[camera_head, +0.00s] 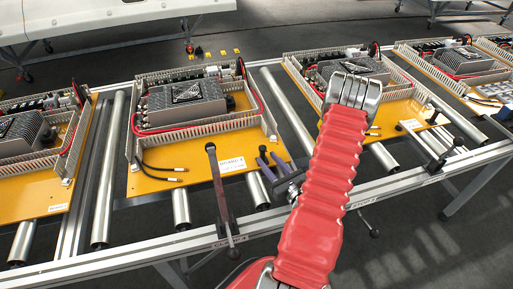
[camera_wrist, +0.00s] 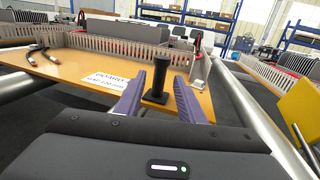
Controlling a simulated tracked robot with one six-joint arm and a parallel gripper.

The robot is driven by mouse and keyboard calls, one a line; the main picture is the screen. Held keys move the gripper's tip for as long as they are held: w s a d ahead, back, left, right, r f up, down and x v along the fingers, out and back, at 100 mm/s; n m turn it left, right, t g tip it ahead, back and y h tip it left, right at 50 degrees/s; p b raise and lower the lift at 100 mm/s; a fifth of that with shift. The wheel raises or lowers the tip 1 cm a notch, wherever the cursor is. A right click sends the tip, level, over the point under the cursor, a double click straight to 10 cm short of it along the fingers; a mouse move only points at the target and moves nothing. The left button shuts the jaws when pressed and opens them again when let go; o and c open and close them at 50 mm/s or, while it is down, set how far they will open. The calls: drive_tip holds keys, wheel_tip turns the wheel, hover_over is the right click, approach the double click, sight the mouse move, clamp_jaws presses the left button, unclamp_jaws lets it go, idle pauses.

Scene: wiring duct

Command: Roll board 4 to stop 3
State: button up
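Board 4 (camera_head: 160,180) is a yellow-orange board with a labelled card, lying on the roller line left of centre in the head view. It also shows in the wrist view (camera_wrist: 75,68). A black post (camera_wrist: 158,78) stands on its front right corner. My gripper (camera_head: 272,166) has two purple fingers at that corner; in the wrist view they (camera_wrist: 158,103) are apart, one on each side of the post, with small gaps visible. The stop 3 label (camera_head: 358,206) is on the front rail, right of my arm, which hides part of that area.
A clamp 4 lever (camera_head: 220,195) stands at the front rail by board 4. Bare rollers (camera_head: 288,108) lie between board 4 and the board to its right (camera_head: 400,110). Another board (camera_head: 35,190) lies at left. My red arm crosses the view.

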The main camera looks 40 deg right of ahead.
sight(257, 155)
drive_tip(key=x, duration=0.8)
drive_tip(key=shift+w, duration=0.3)
drive_tip(key=shift+c, duration=0.7)
clamp_jaws()
